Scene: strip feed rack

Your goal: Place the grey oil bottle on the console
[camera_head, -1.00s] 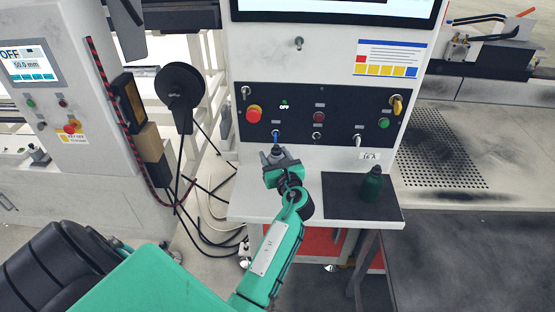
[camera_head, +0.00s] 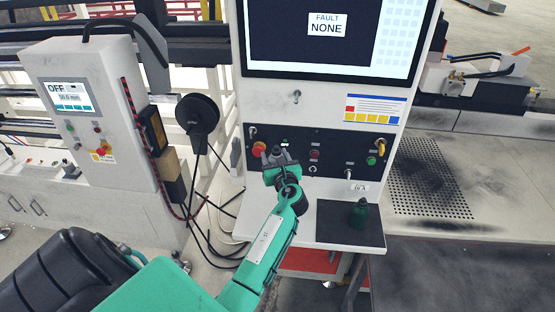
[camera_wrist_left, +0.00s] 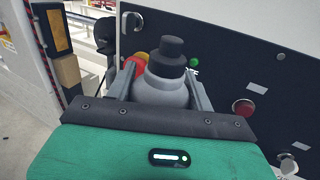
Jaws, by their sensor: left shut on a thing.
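The grey oil bottle (camera_wrist_left: 168,85) with its black cap stands between the jaws of my left gripper in the left wrist view. My left gripper (camera_head: 281,160) is shut on it, in front of the console's black control panel (camera_head: 325,148). The bottle is mostly hidden by the gripper in the head view. The console's white ledge (camera_head: 268,220) lies below the gripper. My right gripper is not in view.
A red button (camera_head: 259,149) on the panel is close to the left gripper. A yellow switch (camera_head: 381,146) sits at the panel's right. A black cable reel (camera_head: 197,115) with hanging cables is to the left. The ledge left of the mat looks clear.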

